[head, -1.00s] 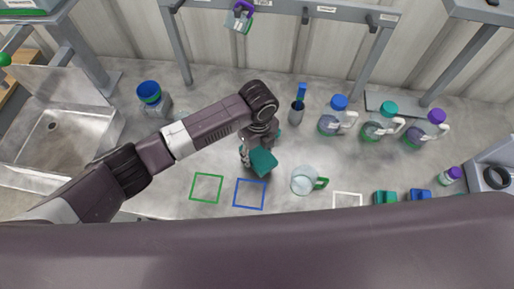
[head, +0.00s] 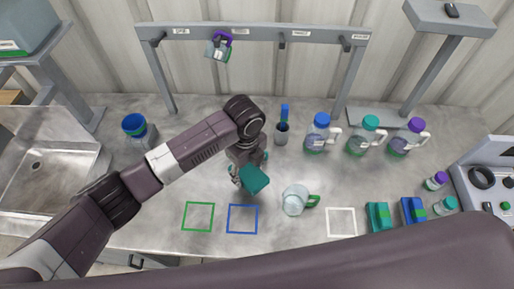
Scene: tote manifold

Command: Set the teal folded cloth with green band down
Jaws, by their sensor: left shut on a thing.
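The teal folded cloth (head: 254,179) is held in my left gripper (head: 239,178) near the middle of the counter. The gripper is shut on it, and the arm comes in from the left. The cloth looks tilted; its green band is not clear in this view. Whether the cloth touches the counter is hard to tell. Below it on the counter are a green square outline (head: 198,216) and a blue square outline (head: 242,218), with a white square outline (head: 341,222) farther right. My right gripper is not in view.
A clear jug with a green handle (head: 295,200) stands right of the cloth. Teal (head: 379,217) and blue (head: 412,210) folded items lie at the right. Several capped jugs (head: 318,135) stand behind. A sink (head: 45,160) is at left. The three outlined squares look empty.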

